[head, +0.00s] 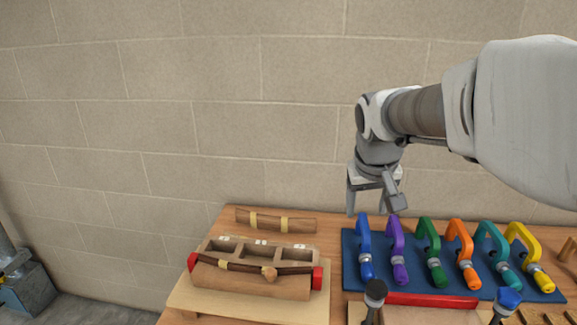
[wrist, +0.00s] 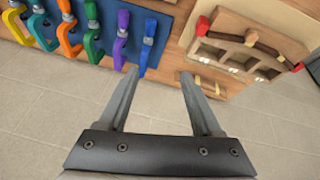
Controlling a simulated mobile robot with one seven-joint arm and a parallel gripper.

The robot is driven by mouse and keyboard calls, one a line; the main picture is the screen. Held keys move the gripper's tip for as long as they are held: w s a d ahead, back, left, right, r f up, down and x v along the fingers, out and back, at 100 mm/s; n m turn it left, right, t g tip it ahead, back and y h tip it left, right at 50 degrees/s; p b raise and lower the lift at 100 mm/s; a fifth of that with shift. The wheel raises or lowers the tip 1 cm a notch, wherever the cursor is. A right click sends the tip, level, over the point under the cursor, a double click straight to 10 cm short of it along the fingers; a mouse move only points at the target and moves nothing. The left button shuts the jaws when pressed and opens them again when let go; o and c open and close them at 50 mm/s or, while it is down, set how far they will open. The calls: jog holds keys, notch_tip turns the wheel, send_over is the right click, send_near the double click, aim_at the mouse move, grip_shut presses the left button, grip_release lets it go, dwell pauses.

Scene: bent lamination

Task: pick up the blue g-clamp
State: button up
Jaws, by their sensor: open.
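The blue g-clamp (head: 364,247) lies at the left end of a row of coloured clamps on a dark blue mat (head: 350,275). In the wrist view the blue g-clamp (wrist: 148,42) is the rightmost of the row, beyond the left fingertip. My gripper (head: 371,205) is above the back of the bench, behind and above the clamp row. In the wrist view my gripper (wrist: 159,72) has its two fingers spread wide with nothing between them. The fingers are apart from the blue g-clamp.
A purple clamp (head: 397,252) lies close beside the blue one, with green, orange, teal and yellow clamps further right. A wooden form (head: 250,282) with red ends stands left of the mat. A block wall (head: 220,130) rises behind.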

jog(key=w+d+f+p, duration=0.1)
jog(key=w+d+f, duration=0.1)
jog(key=w, duration=0.3)
jog(key=w+d+f, duration=0.2)
jog(key=w+d, duration=0.1)
jog(key=w, duration=0.3)
jog(key=m+y, duration=0.1)
jog(key=m, duration=0.1)
send_near(365, 225)
jog(key=p+x, duration=0.1)
jog(key=x, duration=0.4)
jog(key=shift+w+d, duration=0.15)
jog(key=shift+d, duration=0.05)
jog(key=shift+p+x, duration=0.6)
jog(key=shift+x, duration=2)
jog(key=shift+a, duration=0.1)
grip_shut()
